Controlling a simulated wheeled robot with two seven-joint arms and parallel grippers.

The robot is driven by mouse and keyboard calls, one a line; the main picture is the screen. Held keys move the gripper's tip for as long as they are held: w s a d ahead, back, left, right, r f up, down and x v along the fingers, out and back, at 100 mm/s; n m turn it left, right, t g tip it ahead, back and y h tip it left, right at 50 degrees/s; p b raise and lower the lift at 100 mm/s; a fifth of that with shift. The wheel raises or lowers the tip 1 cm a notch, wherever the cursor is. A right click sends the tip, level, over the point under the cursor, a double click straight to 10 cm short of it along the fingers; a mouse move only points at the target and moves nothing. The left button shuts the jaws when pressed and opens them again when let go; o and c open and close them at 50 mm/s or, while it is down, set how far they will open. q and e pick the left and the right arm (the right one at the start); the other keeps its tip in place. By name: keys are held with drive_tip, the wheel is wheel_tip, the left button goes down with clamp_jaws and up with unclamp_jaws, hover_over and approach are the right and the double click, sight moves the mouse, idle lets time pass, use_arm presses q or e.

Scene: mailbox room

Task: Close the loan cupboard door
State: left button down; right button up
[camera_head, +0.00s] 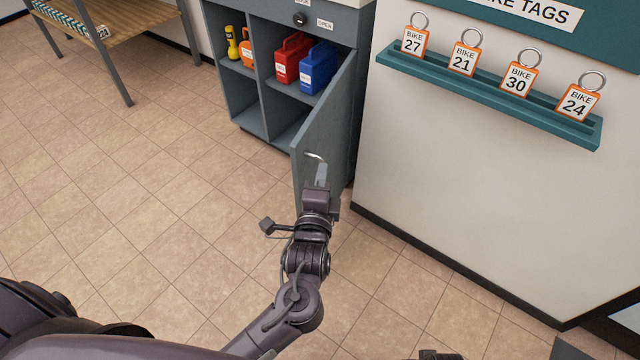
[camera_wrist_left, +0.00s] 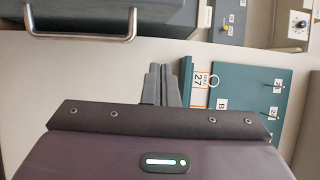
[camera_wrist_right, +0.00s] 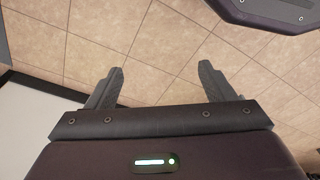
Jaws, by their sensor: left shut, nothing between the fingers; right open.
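The loan cupboard (camera_head: 232,118) is grey and its front is uncovered. Its door (camera_head: 333,125) stands wide open, swung out on the right side toward me. The door's metal handle (camera_head: 316,156) is near its free edge; the handle also shows at the upper left of the left wrist view (camera_wrist_left: 82,37). My left gripper (camera_head: 321,174) is shut and empty, close to the door by the handle; I cannot tell whether it touches. In the left wrist view its fingers (camera_wrist_left: 161,84) are together, right of the handle. My right gripper (camera_wrist_right: 160,84) is open and empty above the tiled floor.
Inside the cupboard are a red container (camera_head: 291,58), a blue container (camera_head: 318,67), an orange one (camera_head: 247,50) and a yellow item (camera_head: 231,42). A teal rack (camera_head: 490,95) with bike tags is on the right wall. A wooden bench (camera_head: 130,30) stands left. The floor between is clear.

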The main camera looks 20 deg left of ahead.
sight(308, 152)
use_arm(q)
drive_tip(key=shift+w+a+b, duration=0.15)
drive_tip(key=shift+w+a, duration=1.05)
drive_tip(key=shift+w, duration=0.3)
drive_tip(key=shift+w+a+b, duration=0.15)
drive_tip(key=shift+w+a, duration=1.05)
drive_tip(key=shift+w, duration=0.3)
use_arm(e)
drive_tip(key=shift+w+a+r, duration=0.15)
drive_tip(key=shift+r, duration=0.45)
drive_tip(key=shift+w+a+r, duration=0.15)
drive_tip(key=shift+r, duration=0.4)
